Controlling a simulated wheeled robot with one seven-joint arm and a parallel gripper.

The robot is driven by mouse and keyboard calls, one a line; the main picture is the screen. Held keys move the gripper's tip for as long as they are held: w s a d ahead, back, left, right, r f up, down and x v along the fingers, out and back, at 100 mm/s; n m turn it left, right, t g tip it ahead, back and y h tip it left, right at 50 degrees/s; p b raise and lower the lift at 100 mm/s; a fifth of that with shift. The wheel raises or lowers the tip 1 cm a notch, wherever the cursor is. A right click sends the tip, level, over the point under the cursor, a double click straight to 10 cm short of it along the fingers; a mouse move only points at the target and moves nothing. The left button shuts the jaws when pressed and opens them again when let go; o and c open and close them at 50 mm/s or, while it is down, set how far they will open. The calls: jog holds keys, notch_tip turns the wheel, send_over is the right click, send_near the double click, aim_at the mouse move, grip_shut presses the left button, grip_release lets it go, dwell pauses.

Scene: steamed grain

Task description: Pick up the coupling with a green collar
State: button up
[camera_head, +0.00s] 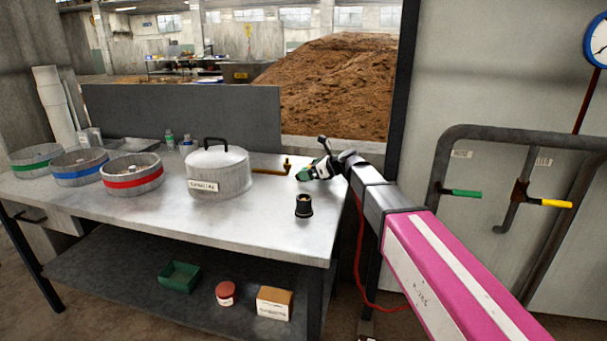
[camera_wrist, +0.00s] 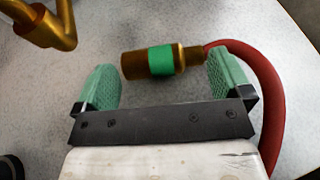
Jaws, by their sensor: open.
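The coupling with a green collar (camera_wrist: 160,61) is a brass cylinder lying on the grey metal table, joined at its right end to a red hose (camera_wrist: 262,85). It lies just ahead of my gripper (camera_wrist: 165,80) in the wrist view, roughly crosswise between the two green finger pads. The right pad is close to the hose end; I cannot tell if they touch. My gripper is open and empty. In the head view my gripper (camera_head: 305,175) is low over the table's right end and hides the coupling.
A brass pipe (camera_wrist: 45,28) is at upper left in the wrist view. A black fitting (camera_head: 303,206) stands near the table's front edge. A lidded pot (camera_head: 217,172) and pans with red (camera_head: 132,180), blue (camera_head: 79,172) and green (camera_head: 36,160) bands stand left.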

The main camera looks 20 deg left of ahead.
jog(key=x, duration=0.2)
jog(key=shift+a+f, duration=0.1)
jog(key=shift+a, duration=0.2)
jog(key=c, duration=0.7)
